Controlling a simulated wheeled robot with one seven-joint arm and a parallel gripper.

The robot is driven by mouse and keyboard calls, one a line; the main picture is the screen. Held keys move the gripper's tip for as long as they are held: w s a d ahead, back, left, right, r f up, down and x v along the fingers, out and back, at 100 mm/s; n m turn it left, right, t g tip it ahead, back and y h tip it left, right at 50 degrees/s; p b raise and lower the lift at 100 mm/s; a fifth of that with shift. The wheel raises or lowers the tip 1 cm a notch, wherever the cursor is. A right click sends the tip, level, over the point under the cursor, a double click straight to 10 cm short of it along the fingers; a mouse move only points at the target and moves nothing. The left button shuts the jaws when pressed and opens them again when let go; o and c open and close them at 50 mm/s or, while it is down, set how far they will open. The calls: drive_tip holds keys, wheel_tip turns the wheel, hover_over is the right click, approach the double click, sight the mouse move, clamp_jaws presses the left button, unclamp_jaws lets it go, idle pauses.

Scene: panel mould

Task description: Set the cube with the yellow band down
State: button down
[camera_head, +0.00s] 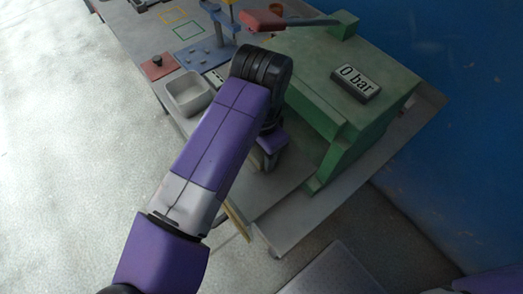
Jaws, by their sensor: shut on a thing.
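My gripper (268,160) shows only in part, below and behind my purple arm. It is low over the grey table (285,205), at the left of the green machine's front. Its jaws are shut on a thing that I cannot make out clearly. I see no cube with a yellow band anywhere in the view; my arm and gripper hide the area where it could be. I cannot tell whether the held thing touches the table.
A grey open tray (188,93), a red block (158,66), a blue plate (208,54) and yellow and green outlined squares lie farther left. A blue wall stands right.

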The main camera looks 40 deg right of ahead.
drive_tip(key=c, duration=0.7)
unclamp_jaws()
drive_tip(key=shift+s+f, duration=0.15)
drive_tip(key=shift+f, duration=0.6)
drive_tip(key=shift+r+p, duration=0.3)
drive_tip(key=shift+r, duration=0.6)
wheel_tip(320, 180, up, 12)
drive_tip(key=shift+f, duration=0.1)
